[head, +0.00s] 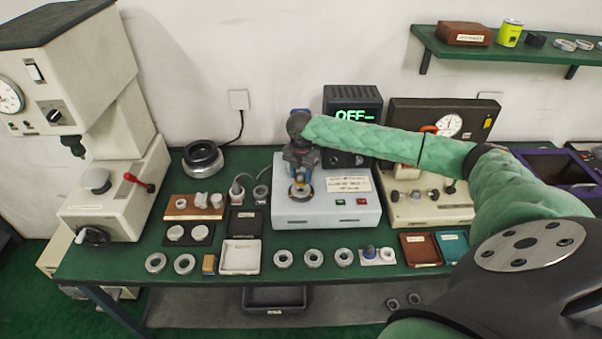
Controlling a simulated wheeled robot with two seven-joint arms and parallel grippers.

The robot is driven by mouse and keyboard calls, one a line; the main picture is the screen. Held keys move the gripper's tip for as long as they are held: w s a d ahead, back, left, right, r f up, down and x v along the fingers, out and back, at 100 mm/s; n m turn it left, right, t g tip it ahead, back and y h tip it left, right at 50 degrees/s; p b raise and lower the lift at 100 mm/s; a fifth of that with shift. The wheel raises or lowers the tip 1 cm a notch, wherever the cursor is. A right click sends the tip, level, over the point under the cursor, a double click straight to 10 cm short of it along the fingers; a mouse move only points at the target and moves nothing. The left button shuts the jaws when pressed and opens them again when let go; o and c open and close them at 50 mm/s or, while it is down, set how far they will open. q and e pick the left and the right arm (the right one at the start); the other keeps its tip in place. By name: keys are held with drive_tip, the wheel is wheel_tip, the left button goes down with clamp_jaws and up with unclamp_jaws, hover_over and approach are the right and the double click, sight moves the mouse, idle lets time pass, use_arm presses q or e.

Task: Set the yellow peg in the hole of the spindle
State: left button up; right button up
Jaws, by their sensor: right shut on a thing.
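My right gripper (299,172) reaches in from the right, pointing down over the white machine (345,209) in the middle of the bench. It is shut on the yellow peg (299,182), a small patch of which shows just below the fingers. The spindle (300,194) is on the machine's top at the left, directly under the gripper, with a gold-coloured ring shape around it. The fingers and peg hide the spindle's hole, so I cannot tell whether the peg's tip is in it or above it. My left gripper is not in view.
A press (120,180) stands at the left, and a black box with a green display (353,104) behind. A beige tester (425,205) stands right of the machine. Several rings (283,259) and a white tray (240,257) lie along the front. My right arm crosses above the tester.

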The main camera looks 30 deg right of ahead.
drive_tip(key=shift+f, duration=1.5)
drive_tip(key=o, duration=1.3)
